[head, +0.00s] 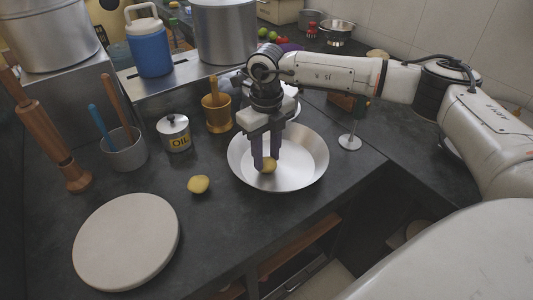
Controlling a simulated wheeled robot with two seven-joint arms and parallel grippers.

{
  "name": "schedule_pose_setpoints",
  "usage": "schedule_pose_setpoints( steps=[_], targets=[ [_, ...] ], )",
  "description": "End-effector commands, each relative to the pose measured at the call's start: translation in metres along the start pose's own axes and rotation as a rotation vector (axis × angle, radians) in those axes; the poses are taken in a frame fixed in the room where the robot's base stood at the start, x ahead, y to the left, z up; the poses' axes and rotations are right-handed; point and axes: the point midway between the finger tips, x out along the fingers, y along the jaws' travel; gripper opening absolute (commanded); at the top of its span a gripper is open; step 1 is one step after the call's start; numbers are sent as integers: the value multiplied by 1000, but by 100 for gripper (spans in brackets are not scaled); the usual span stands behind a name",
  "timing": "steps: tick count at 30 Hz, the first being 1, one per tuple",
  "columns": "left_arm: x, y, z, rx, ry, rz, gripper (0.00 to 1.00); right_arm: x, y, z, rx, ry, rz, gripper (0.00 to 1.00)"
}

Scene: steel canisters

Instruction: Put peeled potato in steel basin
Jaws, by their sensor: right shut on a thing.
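A peeled potato (268,166) is between the fingertips of my right gripper (265,162), which is shut on it. The gripper points down over the steel basin (307,168), a wide shallow round pan on the dark counter. The potato appears within the basin's rim; I cannot tell whether it touches the bottom. Another yellow potato (198,184) lies on the counter to the left of the basin. My left gripper is not in view.
A round pale board (127,240) lies at the front left. An oil canister (174,133), a brass mortar (217,115) and a utensil cup (126,152) stand behind. A blue jug (150,50) and a large steel pot (225,30) are on a raised shelf.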

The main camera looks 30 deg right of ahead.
Motion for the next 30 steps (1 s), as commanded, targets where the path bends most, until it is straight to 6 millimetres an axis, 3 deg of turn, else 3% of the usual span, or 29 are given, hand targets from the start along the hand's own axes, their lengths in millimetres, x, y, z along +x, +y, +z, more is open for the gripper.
schedule_pose_setpoints(
  steps=[2, 3, 6, 18, 30],
  targets=[
    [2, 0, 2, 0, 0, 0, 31, 3, 0, 0, 0, -1, 0, 4],
    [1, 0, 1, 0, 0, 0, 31, 3, 0, 0, 0, 0, 0, 37],
    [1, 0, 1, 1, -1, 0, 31, 2, 0, 0, 0, 0, 0, 51],
    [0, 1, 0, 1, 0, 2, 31, -7, 0, 1, 0, -3, 1, 51],
    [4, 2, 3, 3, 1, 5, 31, -88, 1, 1, -1, -5, 1, 51]
  ],
)
